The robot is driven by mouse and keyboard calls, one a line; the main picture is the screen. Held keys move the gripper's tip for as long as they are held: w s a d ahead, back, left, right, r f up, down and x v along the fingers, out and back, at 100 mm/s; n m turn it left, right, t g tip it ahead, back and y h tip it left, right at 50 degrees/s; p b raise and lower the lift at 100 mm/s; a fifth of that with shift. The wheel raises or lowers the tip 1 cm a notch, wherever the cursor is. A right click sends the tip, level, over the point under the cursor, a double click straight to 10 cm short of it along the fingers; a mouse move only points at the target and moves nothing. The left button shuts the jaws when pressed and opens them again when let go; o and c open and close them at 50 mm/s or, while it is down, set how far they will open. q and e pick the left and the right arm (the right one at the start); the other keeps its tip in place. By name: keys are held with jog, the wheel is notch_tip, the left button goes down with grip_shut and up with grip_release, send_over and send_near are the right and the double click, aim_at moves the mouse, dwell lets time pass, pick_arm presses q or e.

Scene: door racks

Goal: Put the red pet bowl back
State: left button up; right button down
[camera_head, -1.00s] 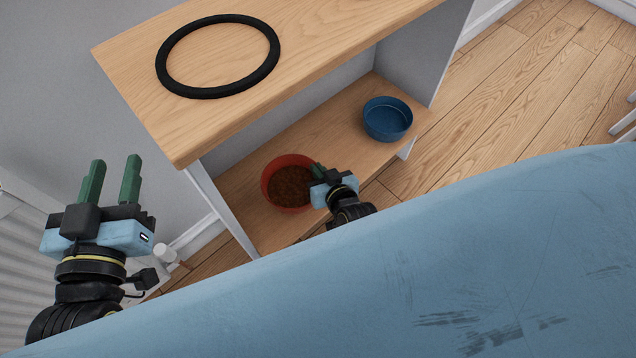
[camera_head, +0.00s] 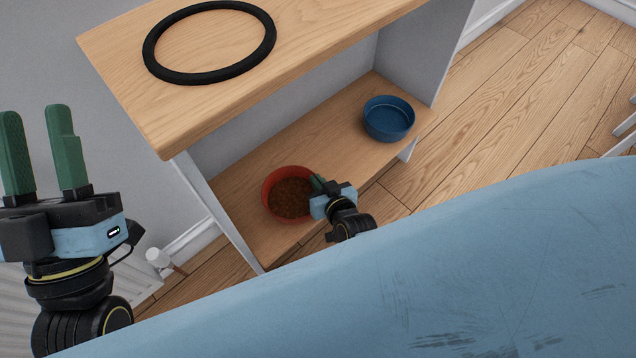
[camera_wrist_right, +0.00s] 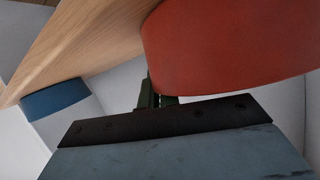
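The red pet bowl (camera_head: 268,202) holds brown pellets and sits upright on the lower shelf (camera_head: 332,133) near its front left part. It also shows large and close in the right wrist view (camera_wrist_right: 235,50). My right gripper (camera_head: 316,183) is at the bowl's right side, its fingertips at the rim. In the right wrist view its green fingers (camera_wrist_right: 157,92) look close together, partly hidden by the bowl. Whether they pinch the wall cannot be told. My left gripper (camera_head: 36,110) is raised left of the shelf unit, its green fingers apart and empty.
A blue bowl (camera_head: 388,132) stands on the lower shelf, right of the red bowl, with bare shelf between them. A black ring (camera_head: 207,76) lies on the upper board (camera_head: 290,50). A white side panel (camera_head: 215,205) bounds the shelf's left end. Wooden floor is clear at right.

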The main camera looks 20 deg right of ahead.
jog(key=c, duration=1.6)
grip_release()
jog(key=shift+r, duration=0.1)
